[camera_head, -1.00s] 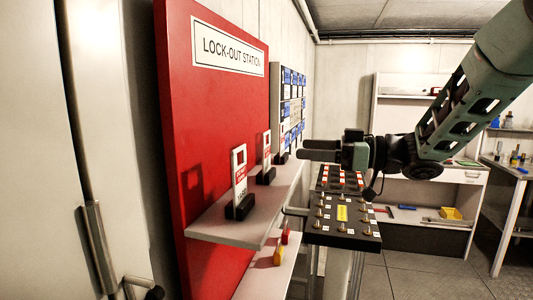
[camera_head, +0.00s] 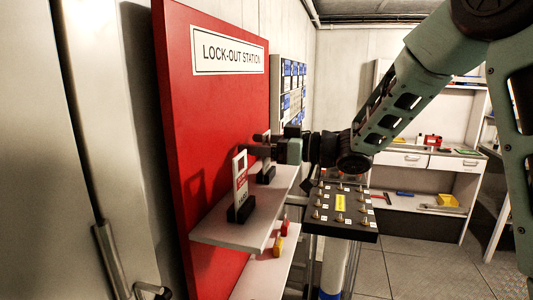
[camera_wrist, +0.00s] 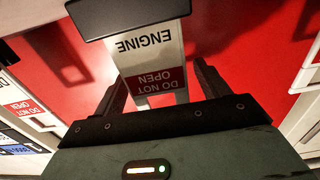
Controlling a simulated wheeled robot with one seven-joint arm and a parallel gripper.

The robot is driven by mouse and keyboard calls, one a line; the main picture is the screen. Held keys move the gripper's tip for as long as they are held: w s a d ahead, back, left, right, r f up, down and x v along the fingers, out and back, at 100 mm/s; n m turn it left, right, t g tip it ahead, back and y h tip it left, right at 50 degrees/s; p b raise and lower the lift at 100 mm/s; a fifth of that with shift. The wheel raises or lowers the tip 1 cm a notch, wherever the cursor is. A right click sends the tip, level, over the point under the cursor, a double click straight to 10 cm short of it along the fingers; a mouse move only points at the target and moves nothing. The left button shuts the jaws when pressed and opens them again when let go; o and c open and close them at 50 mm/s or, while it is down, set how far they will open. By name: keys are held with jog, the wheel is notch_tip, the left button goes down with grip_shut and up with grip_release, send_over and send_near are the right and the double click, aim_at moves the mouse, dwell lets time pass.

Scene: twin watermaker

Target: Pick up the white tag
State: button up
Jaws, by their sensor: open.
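A white tag (camera_wrist: 158,58) with a red band reading "DO NOT OPEN" and the word "ENGINE" appears upside down in the wrist view. Its dark stand (camera_wrist: 128,16) is at the top of that view. My gripper (camera_wrist: 160,80) is open, with a finger on either side of the tag; I cannot tell whether they touch it. In the head view my gripper (camera_head: 259,145) is at the far tag on the upper shelf, mostly hiding it. A nearer white tag (camera_head: 240,178) stands upright in a black holder (camera_head: 241,208) on the same shelf.
The red lock-out board (camera_head: 205,110) rises behind the shelf (camera_head: 222,232). Red and yellow items (camera_head: 279,240) sit on a lower shelf. A panel of switches (camera_head: 340,208) stands to the right, below my arm. More tags hang on a rack (camera_head: 288,90) beyond.

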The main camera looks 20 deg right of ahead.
jog(key=shift+c, duration=0.3)
jog(key=c, duration=1)
